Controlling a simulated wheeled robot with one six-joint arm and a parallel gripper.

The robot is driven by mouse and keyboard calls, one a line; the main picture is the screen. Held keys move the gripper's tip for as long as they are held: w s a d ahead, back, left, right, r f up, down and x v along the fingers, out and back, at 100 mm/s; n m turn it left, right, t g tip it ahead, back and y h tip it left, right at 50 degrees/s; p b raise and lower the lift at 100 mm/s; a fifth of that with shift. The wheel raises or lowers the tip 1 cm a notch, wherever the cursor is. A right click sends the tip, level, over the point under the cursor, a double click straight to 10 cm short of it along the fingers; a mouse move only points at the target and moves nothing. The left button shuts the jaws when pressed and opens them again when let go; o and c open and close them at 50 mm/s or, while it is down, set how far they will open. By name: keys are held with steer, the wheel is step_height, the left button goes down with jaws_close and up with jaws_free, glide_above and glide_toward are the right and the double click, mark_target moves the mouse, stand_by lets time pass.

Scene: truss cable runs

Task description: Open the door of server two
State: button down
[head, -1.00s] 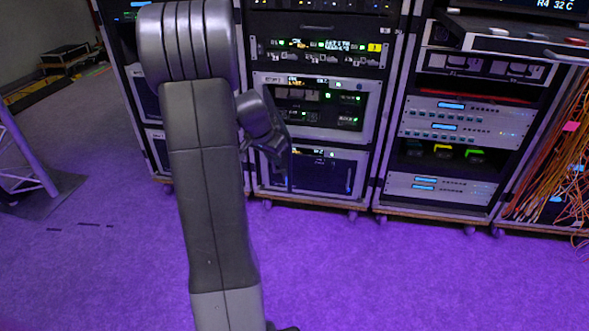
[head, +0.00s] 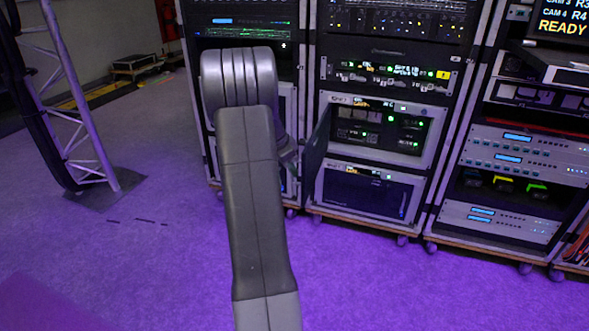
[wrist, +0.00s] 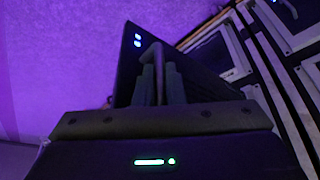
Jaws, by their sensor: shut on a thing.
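A dark door panel (head: 317,146) stands swung out from the left side of a grey-framed server (head: 432,143), whose inside shows green lights. I take this as server two's door; its label is too small to read. In the wrist view the dark door (wrist: 128,72) carries two blue lights and fills the space ahead of my gripper (wrist: 160,85). My fingers are shut on the door's upright handle (wrist: 158,58). In the head view my arm hides most of the gripper.
A closed unit (head: 365,196) sits below the open server in the same wheeled rack. Another rack (head: 525,150) stands to the right. A truss tower (head: 85,130) stands at the left. The purple floor (head: 400,290) in front is clear.

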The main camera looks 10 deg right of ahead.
steer(key=shift+w+r, duration=0.15)
steer(key=c, duration=1.5)
jaws_free()
steer(key=shift+d, duration=0.15)
steer(key=p+v, duration=0.4)
steer(key=v, duration=0.9)
steer(key=shift+r+p, duration=0.25)
steer(key=shift+p, duration=0.05)
steer(key=b+x, duration=0.4)
steer(key=x, duration=0.9)
steer(key=shift+f+b, duration=0.4)
steer(key=shift+f, duration=0.05)
steer(key=shift+s+d, duration=0.25)
